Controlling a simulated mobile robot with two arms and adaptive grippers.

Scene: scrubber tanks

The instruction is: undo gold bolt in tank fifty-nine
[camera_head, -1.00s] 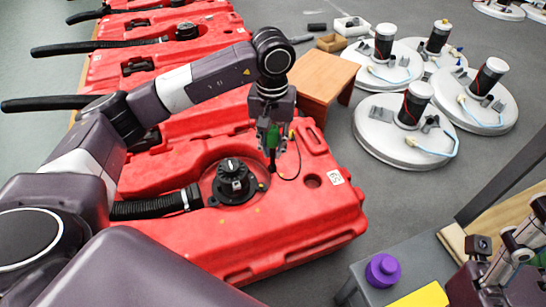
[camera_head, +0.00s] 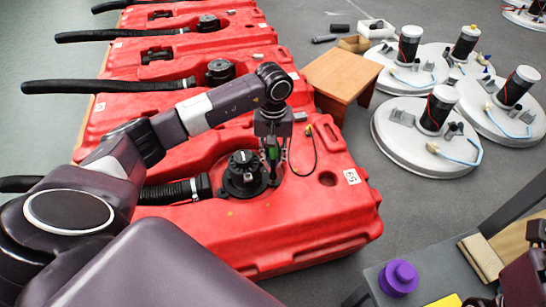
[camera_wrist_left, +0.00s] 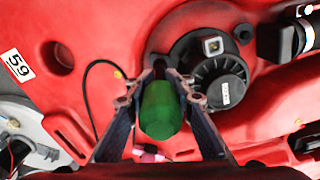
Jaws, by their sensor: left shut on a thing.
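Tank fifty-nine (camera_head: 310,235) is the nearest red tank, with a "59" label (camera_head: 352,177) at its right; the label also shows in the wrist view (camera_wrist_left: 17,65). Its black round cap (camera_head: 244,175) sits in a recess, also in the wrist view (camera_wrist_left: 218,82). My left gripper (camera_head: 272,163) is shut on a green-handled tool (camera_wrist_left: 160,110), just right of the cap at the recess edge. The tool's tip, and any bolt under it, cannot be made out. A small gold spot (camera_wrist_left: 297,122) shows on the red surface. Part of my right arm (camera_head: 525,282) shows at the lower right; its jaws are unclear.
A black hose (camera_head: 175,192) joins the cap's left side, and a thin black cable (camera_head: 314,155) loops right of the gripper. More red tanks stand behind. A wooden stool (camera_head: 342,75), white round units (camera_head: 425,140) and a purple knob (camera_head: 399,277) are to the right.

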